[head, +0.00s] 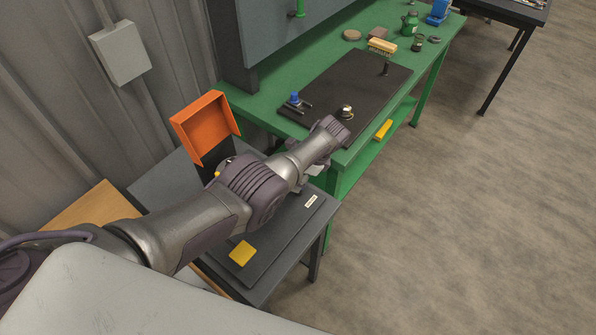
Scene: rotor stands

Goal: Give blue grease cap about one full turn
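The blue grease cap (294,96) sits upright on a small dark fitting with short prongs, near the left end of the black mat (340,85) on the green workbench. My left arm comes in from the left and reaches over a grey side table toward the bench's near edge. Its visible end is below and to the right of the cap, apart from it in the picture. I cannot make out the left gripper's fingers. My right gripper is not in view.
A small pale-and-dark part (346,112) and a dark post (385,66) stand on the mat. An orange bin (205,127) stands left of the bench. A yellow block (242,253) lies on the grey table (160,186).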

